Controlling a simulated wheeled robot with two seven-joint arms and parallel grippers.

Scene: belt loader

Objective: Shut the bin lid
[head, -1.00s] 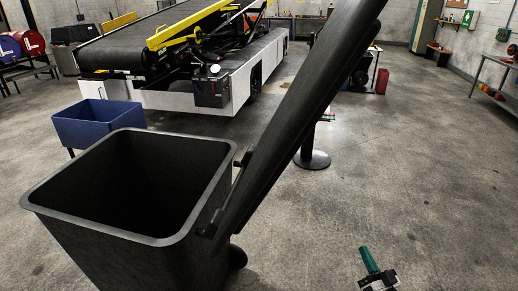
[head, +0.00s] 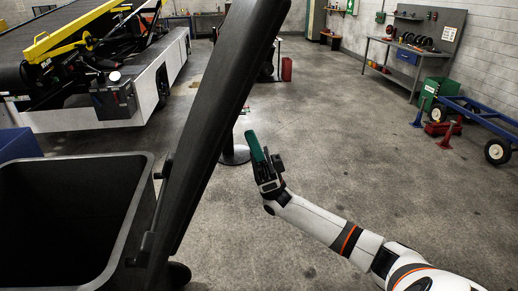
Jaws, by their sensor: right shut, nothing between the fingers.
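The black bin (head: 152,185) stands at the lower left, its open top and empty-looking dark inside facing up. Its lid (head: 212,125) stands open, tilted up and to the right from the hinge on the bin's right side. My right gripper (head: 254,140), with green fingers, is shut and empty. It is raised to the right of the lid, with a gap seen between them in the picture. My left gripper is not in view.
A belt loader (head: 140,95) stands at the back left, and a blue bin (head: 16,145) is at the left edge. A post base (head: 236,156) stands behind the lid. A workbench (head: 400,60) and a blue cart (head: 478,110) are at the right. The floor between is clear.

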